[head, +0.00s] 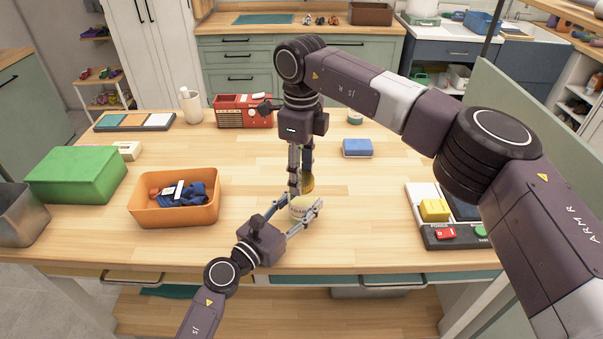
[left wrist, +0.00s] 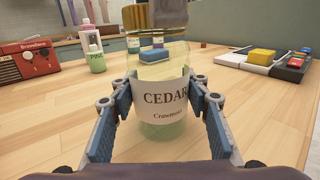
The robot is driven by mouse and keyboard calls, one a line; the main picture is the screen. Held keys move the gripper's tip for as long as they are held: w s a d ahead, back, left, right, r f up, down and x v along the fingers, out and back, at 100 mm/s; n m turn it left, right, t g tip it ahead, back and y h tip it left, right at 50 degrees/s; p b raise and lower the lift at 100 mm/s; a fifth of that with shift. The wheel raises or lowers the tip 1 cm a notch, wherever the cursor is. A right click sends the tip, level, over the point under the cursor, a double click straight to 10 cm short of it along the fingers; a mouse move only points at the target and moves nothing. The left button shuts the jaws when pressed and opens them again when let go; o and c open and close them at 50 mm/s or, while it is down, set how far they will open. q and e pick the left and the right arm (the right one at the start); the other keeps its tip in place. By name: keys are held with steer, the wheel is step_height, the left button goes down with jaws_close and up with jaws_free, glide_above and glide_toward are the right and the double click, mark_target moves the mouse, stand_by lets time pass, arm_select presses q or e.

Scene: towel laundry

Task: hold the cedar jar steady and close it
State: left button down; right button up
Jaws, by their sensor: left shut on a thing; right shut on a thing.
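The cedar jar (head: 301,209) stands upright on the wooden table, clear glass with a white "CEDAR" label (left wrist: 165,98) and pale green contents low down. My left gripper (head: 300,214) is shut around its sides; its blue-padded fingers flank the jar in the left wrist view (left wrist: 160,105). My right gripper (head: 302,180) points straight down above the jar, shut on a gold-coloured lid (head: 308,184). The lid shows partly at the top of the left wrist view (left wrist: 170,13). Whether it touches the jar's rim I cannot tell; my right fingers partly hide it.
An orange bin (head: 174,215) with dark blue cloth and a green box (head: 76,174) stand left. A red radio (head: 243,112) and white bottle (head: 191,106) are behind. A blue sponge (head: 357,148) lies back right, a button panel (head: 450,237) at right. Table between is clear.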

steer(key=m, duration=0.4)
steer(key=o, duration=1.3)
steer(key=shift+o, duration=0.2)
step_height(320, 180, up, 12)
arm_select(q)
steer(key=c, duration=1)
jaws_free()
